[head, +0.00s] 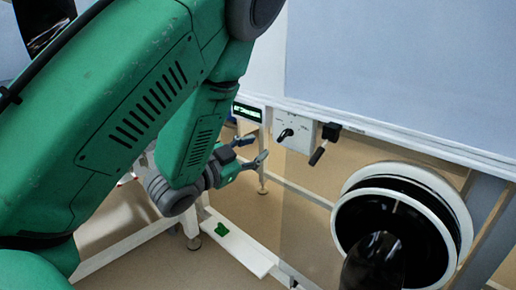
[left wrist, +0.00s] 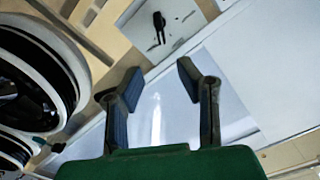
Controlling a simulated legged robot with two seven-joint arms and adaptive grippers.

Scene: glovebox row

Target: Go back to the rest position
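My left gripper (head: 252,151) is in the middle of the head view, at the end of my green arm that comes in from the left. Its two fingers are spread with nothing between them. It is in front of the glovebox's lower edge, to the left of a light control box (head: 296,131) with a dark knob, and appears clear of it. In the left wrist view the same gripper (left wrist: 160,82) shows both fingers apart, with a pale panel behind the gap. My right gripper is not in view.
A round glove port (head: 455,205) with a white rim and black inside is at the lower right. A black-handled lever (head: 318,156) sticks out beside the control box. A small green display (head: 247,112) is to its left. White floor-level frame bars (head: 240,247) run below.

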